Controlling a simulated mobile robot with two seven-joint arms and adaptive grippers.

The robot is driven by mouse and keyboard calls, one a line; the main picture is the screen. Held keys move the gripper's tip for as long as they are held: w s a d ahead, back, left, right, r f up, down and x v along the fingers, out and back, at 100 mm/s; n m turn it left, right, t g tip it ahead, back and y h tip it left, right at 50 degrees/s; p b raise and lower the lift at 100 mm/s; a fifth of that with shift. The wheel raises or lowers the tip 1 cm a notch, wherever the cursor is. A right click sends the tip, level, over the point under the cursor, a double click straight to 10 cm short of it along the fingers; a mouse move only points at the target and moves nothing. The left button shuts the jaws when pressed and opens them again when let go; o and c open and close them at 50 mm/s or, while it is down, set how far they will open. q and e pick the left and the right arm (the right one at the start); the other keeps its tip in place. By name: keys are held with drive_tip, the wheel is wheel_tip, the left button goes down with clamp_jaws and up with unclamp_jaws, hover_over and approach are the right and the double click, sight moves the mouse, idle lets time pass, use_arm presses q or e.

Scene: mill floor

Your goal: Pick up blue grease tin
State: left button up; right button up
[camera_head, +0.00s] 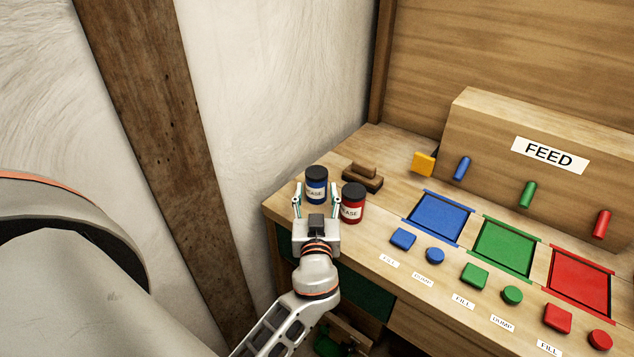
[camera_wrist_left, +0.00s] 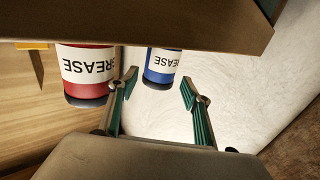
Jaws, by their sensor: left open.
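The blue grease tin (camera_head: 316,183) with a black lid stands upright near the left back corner of the wooden bench. My left gripper (camera_head: 316,193) is open, its fingers pointing toward the tin. In the head view the fingertips show at either side of the tin; I cannot tell whether they touch it. In the left wrist view, which is upside down, the blue tin (camera_wrist_left: 163,65) shows beyond and between the open fingers (camera_wrist_left: 160,85), with nothing held. The red grease tin (camera_head: 353,203) stands close to the right finger and also shows in the left wrist view (camera_wrist_left: 88,75).
A brown wooden block with a handle (camera_head: 362,177) lies behind the tins. To the right are blue (camera_head: 440,217), green and red recessed trays with buttons, and a FEED box (camera_head: 548,153) with coloured levers. A pale wall (camera_head: 270,90) bounds the bench's left side.

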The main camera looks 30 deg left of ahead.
sight(316, 186)
use_arm(q)
drive_tip(key=shift+x, duration=1.5)
drive_tip(key=shift+f, duration=0.1)
drive_tip(key=c, duration=1.1)
drive_tip(key=shift+o, duration=0.2)
drive_tip(key=shift+p, duration=0.35)
